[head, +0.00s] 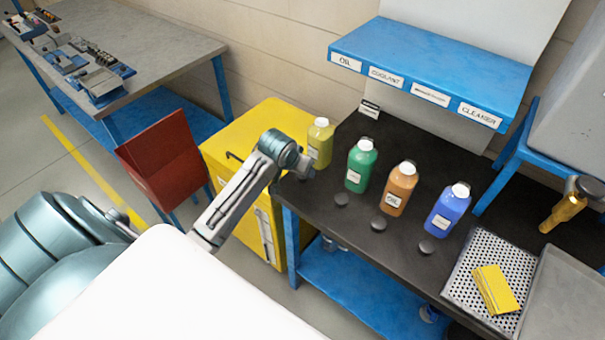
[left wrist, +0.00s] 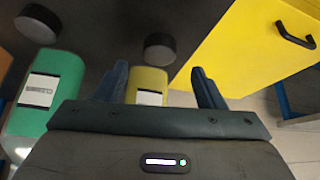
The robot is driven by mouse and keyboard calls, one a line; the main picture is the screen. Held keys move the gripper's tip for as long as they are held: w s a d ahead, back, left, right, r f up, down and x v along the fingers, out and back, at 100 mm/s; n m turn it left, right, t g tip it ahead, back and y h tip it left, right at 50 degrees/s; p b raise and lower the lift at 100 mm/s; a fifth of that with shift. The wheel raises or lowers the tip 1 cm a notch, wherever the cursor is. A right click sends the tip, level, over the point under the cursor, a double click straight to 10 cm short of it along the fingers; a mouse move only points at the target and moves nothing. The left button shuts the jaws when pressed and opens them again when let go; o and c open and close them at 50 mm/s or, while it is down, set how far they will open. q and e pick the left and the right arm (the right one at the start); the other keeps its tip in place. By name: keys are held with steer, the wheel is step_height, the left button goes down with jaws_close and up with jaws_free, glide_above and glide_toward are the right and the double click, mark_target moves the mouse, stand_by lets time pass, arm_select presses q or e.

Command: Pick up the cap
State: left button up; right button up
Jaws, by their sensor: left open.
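My left gripper (head: 303,168) hangs over the left end of the black workbench, beside the yellow bottle (head: 320,145). In the left wrist view its two fingers (left wrist: 162,82) are apart with nothing held between them. A round black cap (left wrist: 159,47) lies on the dark bench top beyond the fingertips, roughly in line with the gap. In the head view I cannot make this cap out beside the gripper. Other black caps lie in front of the green (head: 342,199), orange (head: 379,222) and blue (head: 426,246) bottles. My right gripper is not in view.
The green bottle (head: 361,166), orange bottle (head: 399,188) and blue bottle (head: 447,210) stand in a row behind the caps. A yellow cabinet (head: 263,135) adjoins the bench's left end. A blue labelled shelf (head: 430,65) overhangs behind. A perforated tray (head: 463,288) is at right.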

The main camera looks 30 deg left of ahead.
arm_select(q)
steer(key=shift+p+x, duration=0.55)
steer(key=shift+x, duration=1.5)
steer(key=shift+s+d, duration=0.15)
steer(key=c, duration=1)
